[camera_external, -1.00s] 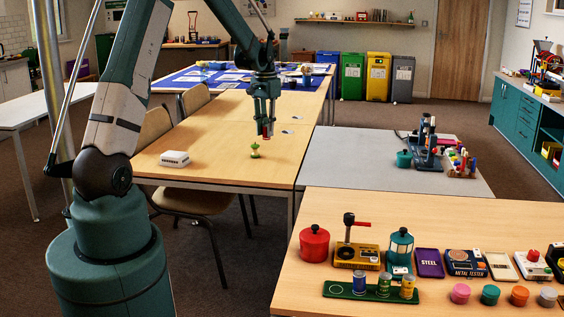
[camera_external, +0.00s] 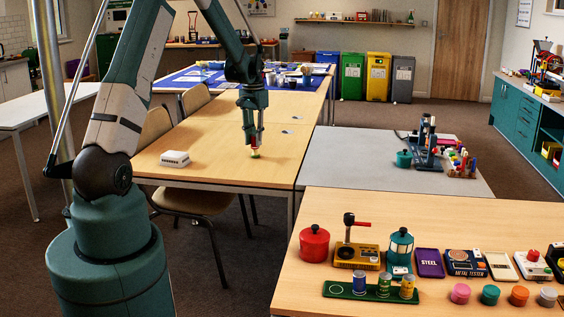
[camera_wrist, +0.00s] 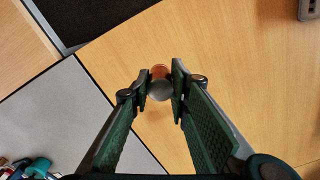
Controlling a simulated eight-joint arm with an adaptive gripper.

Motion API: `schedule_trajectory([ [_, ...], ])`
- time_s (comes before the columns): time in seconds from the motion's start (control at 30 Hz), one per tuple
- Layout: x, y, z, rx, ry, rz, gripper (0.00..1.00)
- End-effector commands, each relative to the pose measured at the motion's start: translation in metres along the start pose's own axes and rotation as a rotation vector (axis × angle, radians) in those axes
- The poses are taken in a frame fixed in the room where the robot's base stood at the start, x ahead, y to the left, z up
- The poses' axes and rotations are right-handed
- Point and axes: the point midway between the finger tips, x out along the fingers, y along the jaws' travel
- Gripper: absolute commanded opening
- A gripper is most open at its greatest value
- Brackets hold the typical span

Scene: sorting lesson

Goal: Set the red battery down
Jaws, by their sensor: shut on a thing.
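The red battery (camera_wrist: 160,73) shows in the wrist view between my fingertips, with its round grey end (camera_wrist: 160,91) toward the camera. My gripper (camera_wrist: 160,88) is shut on it. In the external view, my gripper (camera_external: 254,146) points straight down low over the long wooden table (camera_external: 225,172). Only a little red of the battery shows there at the fingertips. A small green thing (camera_external: 255,155) shows right under the tips, mostly hidden by them. I cannot tell whether the battery touches the tabletop.
A white box (camera_external: 175,159) stands on the same table to the left. A grey table (camera_external: 350,165) adjoins on the right, with a green pot (camera_external: 404,159) and a stand. The wood around my gripper is otherwise clear. The front table holds several testers and cans.

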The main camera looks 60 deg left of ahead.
Motion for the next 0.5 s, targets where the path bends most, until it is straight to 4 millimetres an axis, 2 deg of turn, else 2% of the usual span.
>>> schedule_trajectory([
  [0.27,0.007,0.0,0.0,0.0,0.0,0.0,0.05],
  [0.5,0.037,0.0,0.0,0.0,0.0,0.0,0.05],
])
